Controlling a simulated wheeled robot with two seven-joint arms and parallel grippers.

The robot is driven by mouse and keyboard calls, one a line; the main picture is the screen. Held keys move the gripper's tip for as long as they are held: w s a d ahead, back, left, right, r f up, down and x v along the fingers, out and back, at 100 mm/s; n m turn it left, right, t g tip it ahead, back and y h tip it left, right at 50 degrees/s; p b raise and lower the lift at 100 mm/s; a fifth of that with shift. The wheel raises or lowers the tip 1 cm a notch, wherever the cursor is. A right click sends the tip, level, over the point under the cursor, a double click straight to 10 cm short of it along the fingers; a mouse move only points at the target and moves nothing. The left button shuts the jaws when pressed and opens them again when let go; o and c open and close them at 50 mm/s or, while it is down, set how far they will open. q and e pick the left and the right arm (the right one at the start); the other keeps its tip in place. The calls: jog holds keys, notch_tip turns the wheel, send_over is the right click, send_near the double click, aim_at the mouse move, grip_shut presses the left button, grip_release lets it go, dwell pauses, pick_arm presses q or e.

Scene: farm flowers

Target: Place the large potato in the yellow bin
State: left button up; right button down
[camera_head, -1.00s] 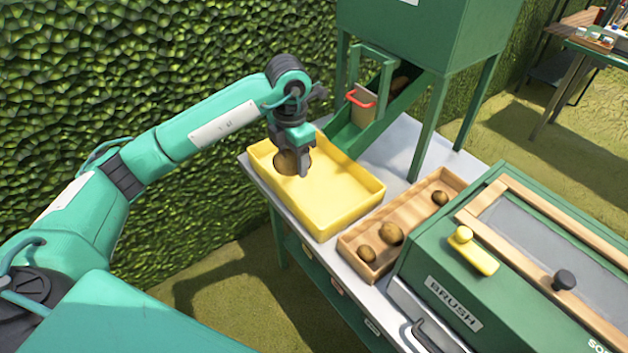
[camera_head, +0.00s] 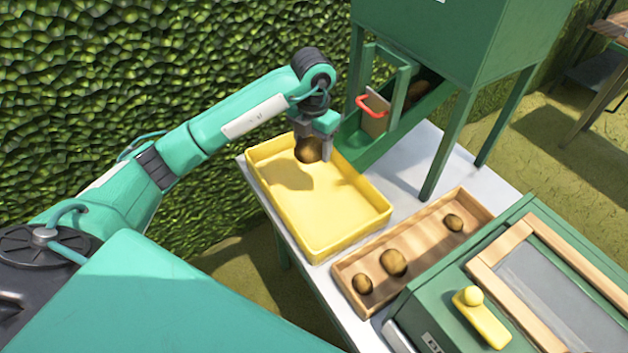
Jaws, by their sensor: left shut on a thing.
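My left gripper (camera_head: 316,148) points down over the far end of the yellow bin (camera_head: 335,222). It is shut on a brown potato (camera_head: 308,153), which hangs above the bin floor and casts a shadow inside the bin. The fingers partly hide the potato. The rest of the bin looks empty. My right gripper is out of view.
A wooden tray (camera_head: 427,237) beside the bin holds a small potato (camera_head: 362,284), a larger potato (camera_head: 394,262) and another potato (camera_head: 453,222). A green hopper chute (camera_head: 408,113) with a red-handled gate (camera_head: 373,107) stands close behind the bin. A green brush machine (camera_head: 440,295) is at right.

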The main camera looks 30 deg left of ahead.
pick_arm(q)
notch_tip(320, 180, down, 8)
jog(key=shift+w+p, duration=0.1)
jog(key=shift+p, duration=0.2)
jog(key=shift+f, duration=0.6)
notch_tip(320, 180, down, 4)
jog(key=shift+f, duration=0.25)
jog(key=o, duration=1.2)
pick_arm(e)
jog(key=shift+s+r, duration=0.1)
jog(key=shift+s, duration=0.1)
